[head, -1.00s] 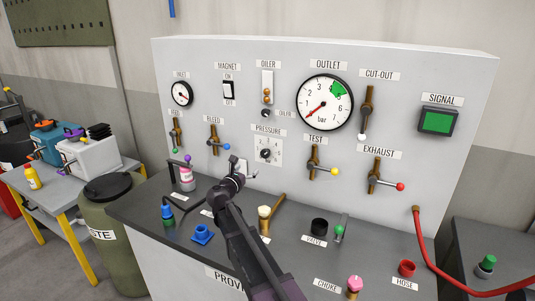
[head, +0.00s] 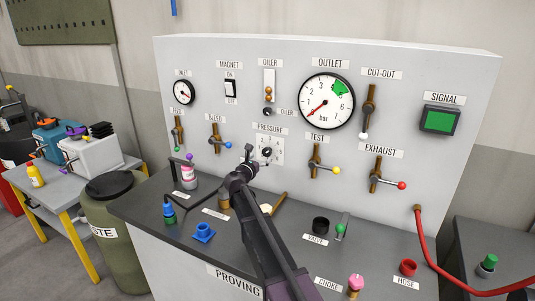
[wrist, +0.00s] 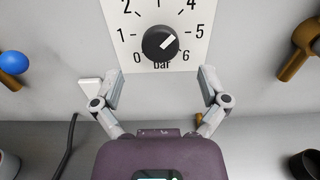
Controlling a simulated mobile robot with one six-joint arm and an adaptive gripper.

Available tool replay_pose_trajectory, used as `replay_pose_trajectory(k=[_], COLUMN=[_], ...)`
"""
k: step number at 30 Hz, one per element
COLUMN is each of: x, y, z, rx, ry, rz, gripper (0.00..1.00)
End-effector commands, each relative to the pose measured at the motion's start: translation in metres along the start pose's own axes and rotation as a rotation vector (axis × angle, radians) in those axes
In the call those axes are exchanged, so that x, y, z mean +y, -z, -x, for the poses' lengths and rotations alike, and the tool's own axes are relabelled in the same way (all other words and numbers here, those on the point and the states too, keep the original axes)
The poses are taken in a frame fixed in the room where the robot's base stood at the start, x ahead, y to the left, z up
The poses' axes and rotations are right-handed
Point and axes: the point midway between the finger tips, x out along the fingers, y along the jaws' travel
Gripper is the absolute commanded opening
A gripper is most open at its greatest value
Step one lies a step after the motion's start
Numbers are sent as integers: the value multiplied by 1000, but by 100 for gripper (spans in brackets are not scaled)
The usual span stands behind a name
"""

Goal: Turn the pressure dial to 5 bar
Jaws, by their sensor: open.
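The pressure dial is a round black knob (wrist: 160,43) with a white mark, on a white plate (wrist: 145,13) numbered up to 6 bar. In the wrist view the mark points up and right, between 4 and 5. The dial also shows in the head view (head: 267,152), partly covered by my gripper. My gripper (wrist: 160,78) is open and empty, just below and in front of the knob. Its fingers are spread to either side, apart from the knob. The outlet gauge (head: 326,101) has its red needle at the low end, lower left.
The blue-knobbed bleed lever (head: 216,140) is left of the dial and the yellow-knobbed test lever (head: 317,162) is right. A bottle (head: 187,177), a blue fitting (head: 203,232) and other parts stand on the dark bench below.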

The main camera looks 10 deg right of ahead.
Motion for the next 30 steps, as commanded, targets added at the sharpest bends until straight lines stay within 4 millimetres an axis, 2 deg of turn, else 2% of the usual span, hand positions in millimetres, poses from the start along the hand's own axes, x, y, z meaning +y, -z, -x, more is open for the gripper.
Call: replay_pose_trajectory(k=[1,6,12,26,30], x=[1,1,0,-2,-2], y=[0,0,0,0,0], z=[-11,-34,-52,-58,-58], rx=[0,0,0,0,0], ry=[1,1,1,1,1], rz=[0,0,0,0,0], gripper=[94,94,94,94,52])
